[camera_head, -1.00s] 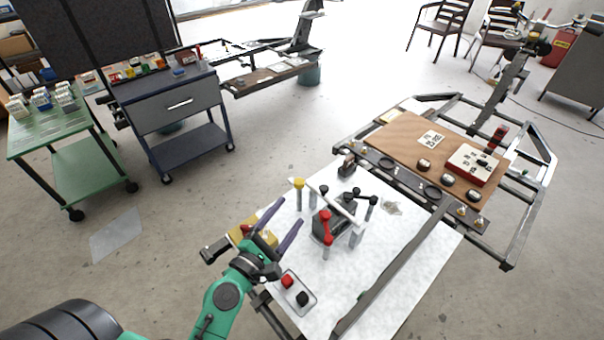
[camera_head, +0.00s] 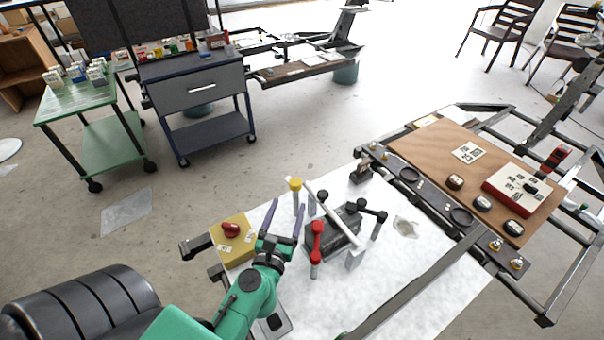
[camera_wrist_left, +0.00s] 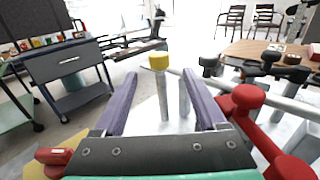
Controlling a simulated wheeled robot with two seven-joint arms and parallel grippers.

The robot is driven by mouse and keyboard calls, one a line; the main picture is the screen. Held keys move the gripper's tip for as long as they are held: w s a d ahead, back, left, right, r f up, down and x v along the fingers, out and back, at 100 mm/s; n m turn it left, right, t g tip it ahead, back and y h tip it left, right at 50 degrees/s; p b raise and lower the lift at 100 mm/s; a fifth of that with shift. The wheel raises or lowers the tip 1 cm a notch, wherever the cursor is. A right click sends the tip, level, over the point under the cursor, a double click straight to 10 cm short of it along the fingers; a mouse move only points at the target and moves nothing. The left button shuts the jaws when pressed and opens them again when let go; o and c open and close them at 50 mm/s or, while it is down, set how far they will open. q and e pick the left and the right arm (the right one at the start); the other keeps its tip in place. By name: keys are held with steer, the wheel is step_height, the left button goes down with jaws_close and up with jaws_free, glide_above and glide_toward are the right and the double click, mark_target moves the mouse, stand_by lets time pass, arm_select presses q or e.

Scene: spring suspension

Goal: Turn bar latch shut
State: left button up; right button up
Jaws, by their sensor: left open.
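A fixture stands on the white table (camera_head: 400,290). It has a dark block (camera_head: 333,240), a pale bar (camera_head: 338,220) slanting across it, and a yellow-topped post (camera_head: 296,190). A red lever (camera_head: 317,238) with knobbed ends and a black lever (camera_head: 371,212) stand on posts beside the block. I cannot tell for certain which part is the latch. My left gripper (camera_head: 287,207) is open and empty, left of the red lever. In the left wrist view the yellow-topped post (camera_wrist_left: 160,85) shows between the fingers (camera_wrist_left: 160,78), beyond them. The red lever (camera_wrist_left: 255,120) is right of them. My right gripper is not in view.
A yellow box (camera_head: 237,250) with a red button (camera_head: 231,229) is left of my gripper. A button panel (camera_head: 283,327) is partly hidden by my arm. A wooden board (camera_head: 430,150) lies at the right, with a long dark rail (camera_head: 410,285) nearer.

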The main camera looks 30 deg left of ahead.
mark_target(297, 178)
arm_select(q)
steer(key=p+x, duration=0.3)
steer(key=x, duration=0.9)
steer(key=shift+w+a, duration=0.15)
steer(key=shift+w, duration=0.05)
jaws_close()
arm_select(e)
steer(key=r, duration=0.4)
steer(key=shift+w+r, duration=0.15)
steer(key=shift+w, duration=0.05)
